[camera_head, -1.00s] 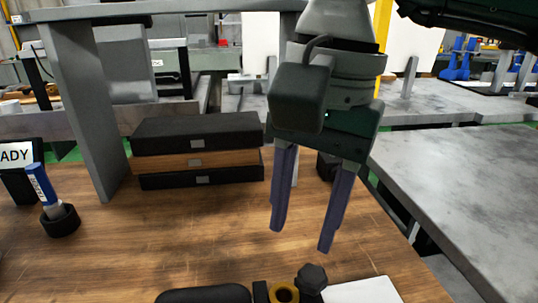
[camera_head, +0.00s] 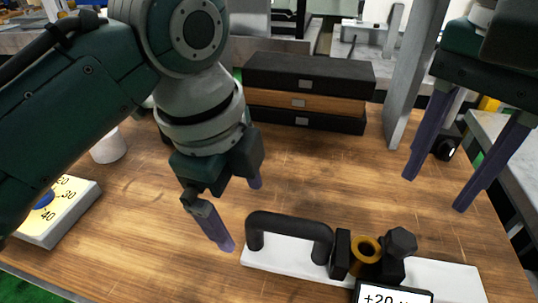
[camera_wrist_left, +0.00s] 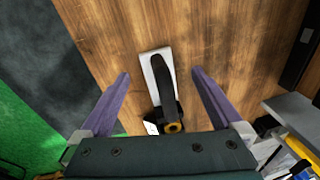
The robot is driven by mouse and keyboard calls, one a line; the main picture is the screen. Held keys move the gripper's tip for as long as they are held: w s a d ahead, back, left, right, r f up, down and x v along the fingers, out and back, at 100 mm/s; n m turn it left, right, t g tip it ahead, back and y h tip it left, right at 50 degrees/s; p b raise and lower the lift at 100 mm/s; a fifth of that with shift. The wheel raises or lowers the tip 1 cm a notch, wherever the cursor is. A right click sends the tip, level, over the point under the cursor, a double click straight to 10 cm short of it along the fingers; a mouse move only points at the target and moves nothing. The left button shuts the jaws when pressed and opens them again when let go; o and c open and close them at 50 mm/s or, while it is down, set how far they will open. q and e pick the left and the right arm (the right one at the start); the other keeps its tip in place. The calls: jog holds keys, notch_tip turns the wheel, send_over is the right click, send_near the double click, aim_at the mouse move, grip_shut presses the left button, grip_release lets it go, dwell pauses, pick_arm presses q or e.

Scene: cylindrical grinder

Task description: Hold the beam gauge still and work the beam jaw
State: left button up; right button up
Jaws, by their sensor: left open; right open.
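The beam gauge has a white base plate (camera_head: 450,277) lying on the wooden table, with a black bar handle (camera_head: 290,224) at its left. Right of the handle are dark jaw blocks (camera_head: 340,255) around a gold ring (camera_head: 365,249), a black knob (camera_head: 401,242) and a display reading about +20, cut off below. My left gripper (camera_head: 243,216) is open and empty, just left of and above the handle. In the left wrist view the handle (camera_wrist_left: 166,82) lies between and beyond its open fingers. My right gripper (camera_head: 434,193) is open and empty, above the table behind the gauge's right end.
A stack of flat dark and brown cases (camera_head: 305,90) stands at the back. A grey upright post (camera_head: 408,85) is right of it. A dial box (camera_head: 58,210) and a white cup (camera_head: 108,146) are at the left. The table between cases and gauge is clear.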

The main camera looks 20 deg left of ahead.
aim_at(255, 234)
pick_arm(q)
jog(key=m, duration=0.1)
jog(key=w+d+r+m+g, duration=0.1)
jog(key=m, duration=0.1)
jog(key=shift+w+r+m+y, duration=0.15)
jog(key=shift+m+y, duration=0.15)
jog(key=shift+d+r+m+g, duration=0.2)
jog(key=shift+r+m+g, duration=0.1)
jog(key=shift+m, duration=0.6)
jog(key=shift+f, duration=0.2)
notch_tip(255, 234, down, 10)
jog(key=shift+r, duration=0.25)
grip_shut()
